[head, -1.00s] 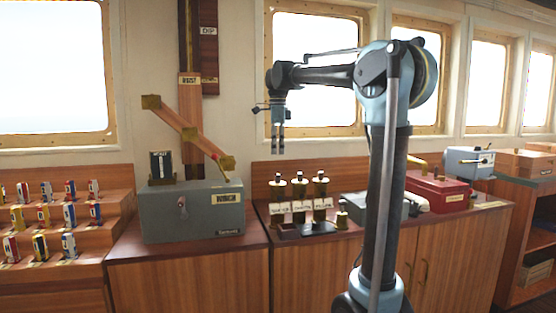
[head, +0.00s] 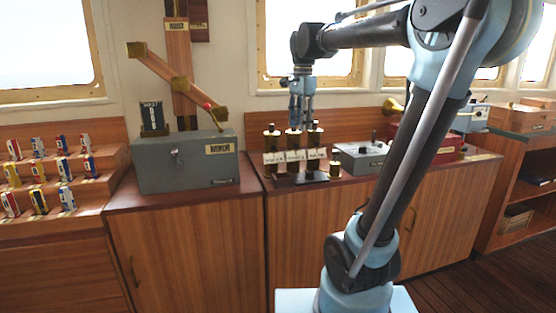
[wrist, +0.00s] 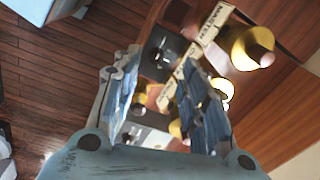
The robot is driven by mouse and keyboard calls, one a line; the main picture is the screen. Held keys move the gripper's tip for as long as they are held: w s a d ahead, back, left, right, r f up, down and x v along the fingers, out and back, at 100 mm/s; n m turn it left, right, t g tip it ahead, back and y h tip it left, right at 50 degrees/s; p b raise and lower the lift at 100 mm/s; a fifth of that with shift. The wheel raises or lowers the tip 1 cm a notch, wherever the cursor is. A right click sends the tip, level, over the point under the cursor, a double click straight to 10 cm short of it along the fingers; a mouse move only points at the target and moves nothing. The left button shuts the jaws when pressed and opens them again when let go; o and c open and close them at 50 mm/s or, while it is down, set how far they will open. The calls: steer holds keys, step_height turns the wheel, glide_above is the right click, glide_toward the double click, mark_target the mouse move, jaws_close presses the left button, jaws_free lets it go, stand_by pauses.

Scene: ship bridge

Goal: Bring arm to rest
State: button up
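My arm reaches from the right of the head view over the counter. My gripper (head: 300,126) points down above the row of dark, brass-capped bottles. Its fingertips overlap the middle bottle (head: 293,146) in the picture. In the wrist view my gripper (wrist: 162,88) has its two fingers apart. I see no object held between them. Brass caps (wrist: 252,47) and a label strip reading MASTER (wrist: 214,22) lie beyond the fingers. Whether the fingers touch a bottle is unclear.
A grey winch box (head: 186,163) stands left of the bottles. A grey control box (head: 360,154) and a red case (head: 430,142) stand right. The wooden floor (head: 460,270) is clear at lower right.

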steer(key=s+d+f+n, duration=0.3)
steer(key=s+f+n, duration=0.1)
steer(key=s+f, duration=0.3)
steer(key=s+d+f+n+t, duration=0.1)
steer(key=s+d+f+n, duration=0.3)
steer(key=s+f, duration=0.4)
steer(key=s+d+f+n, duration=0.4)
steer(key=s+f, duration=0.3)
steer(key=f, duration=0.6)
steer(key=shift+s+d+f+t, duration=0.2)
steer(key=shift+f+t, duration=0.1)
steer(key=shift+f, duration=0.1)
